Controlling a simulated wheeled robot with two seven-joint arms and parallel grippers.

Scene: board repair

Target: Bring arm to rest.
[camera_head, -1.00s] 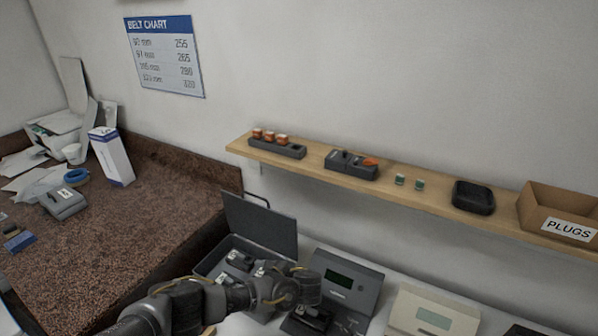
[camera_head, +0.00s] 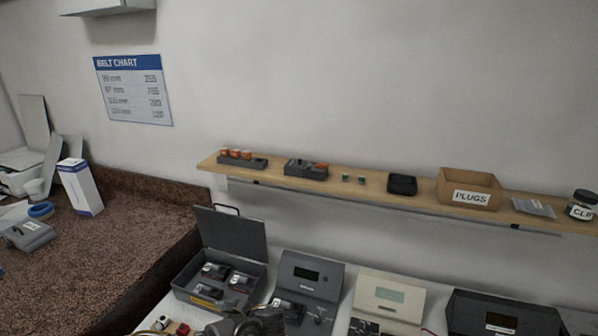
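My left arm shows only as a dark grey piece at the bottom edge, with the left gripper (camera_head: 262,322) in front of the open grey case and the dark grey device. Its fingers are too small and cut off to tell whether they are open or shut. No held thing can be made out. My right gripper is out of view.
An open grey case (camera_head: 181,286) holds several small dark parts. Beside it stand a dark grey device (camera_head: 325,297), a cream device (camera_head: 391,294) and a black device (camera_head: 500,318). A wooden shelf (camera_head: 350,186) above carries a box labelled PLUGS (camera_head: 470,190). A brown counter (camera_head: 120,240) is left.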

